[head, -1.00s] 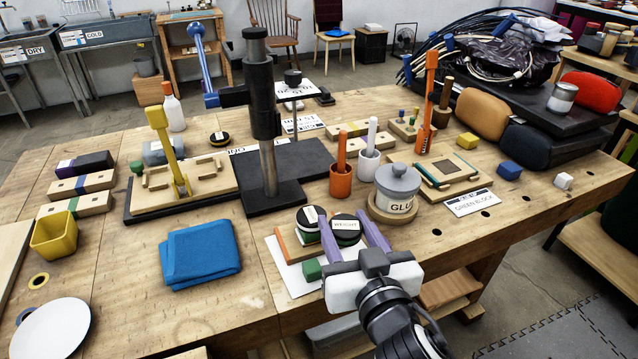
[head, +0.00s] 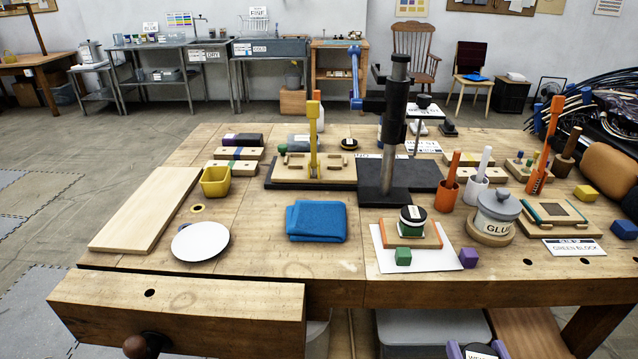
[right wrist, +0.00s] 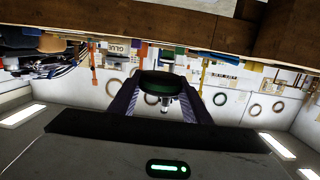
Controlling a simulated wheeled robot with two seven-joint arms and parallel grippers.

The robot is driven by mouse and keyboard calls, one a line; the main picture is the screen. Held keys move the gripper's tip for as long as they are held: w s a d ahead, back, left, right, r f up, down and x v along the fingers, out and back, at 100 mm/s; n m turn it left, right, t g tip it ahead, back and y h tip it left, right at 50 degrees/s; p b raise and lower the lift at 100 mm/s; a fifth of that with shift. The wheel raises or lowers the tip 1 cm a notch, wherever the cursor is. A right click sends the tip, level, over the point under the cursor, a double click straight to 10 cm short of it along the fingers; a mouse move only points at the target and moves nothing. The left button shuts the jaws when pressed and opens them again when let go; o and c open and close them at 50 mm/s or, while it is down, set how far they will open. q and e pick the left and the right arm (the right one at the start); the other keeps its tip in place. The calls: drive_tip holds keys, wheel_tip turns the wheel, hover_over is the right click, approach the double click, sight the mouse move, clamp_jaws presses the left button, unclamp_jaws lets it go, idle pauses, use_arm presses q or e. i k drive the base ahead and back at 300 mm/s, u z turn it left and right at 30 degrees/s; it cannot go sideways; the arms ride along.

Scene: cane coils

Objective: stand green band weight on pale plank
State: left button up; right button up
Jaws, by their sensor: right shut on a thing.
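My right gripper (head: 478,350) is at the bottom edge of the head view, in front of the table edge. Its purple fingers are shut on a dark round weight (head: 477,354), cut off by the frame. In the right wrist view this weight (right wrist: 165,86) shows black and dark green between the fingers. The pale plank (head: 145,208) lies flat and bare at the table's left side, far from this gripper. A second black weight with a green band and white label (head: 412,219) stands on the wooden tray. My left gripper is not in view.
A white plate (head: 200,242), yellow tub (head: 215,182) and blue cloth (head: 316,221) lie right of the plank. A black press (head: 395,130) rises mid-table. A green cube (head: 403,256) and purple cube (head: 468,258) sit by the tray. A wooden vise (head: 180,308) juts out at front left.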

sight(134, 225)
drive_tip(key=u, duration=2.5)
drive_tip(key=i, duration=3.55)
drive_tip(key=z, duration=3.2)
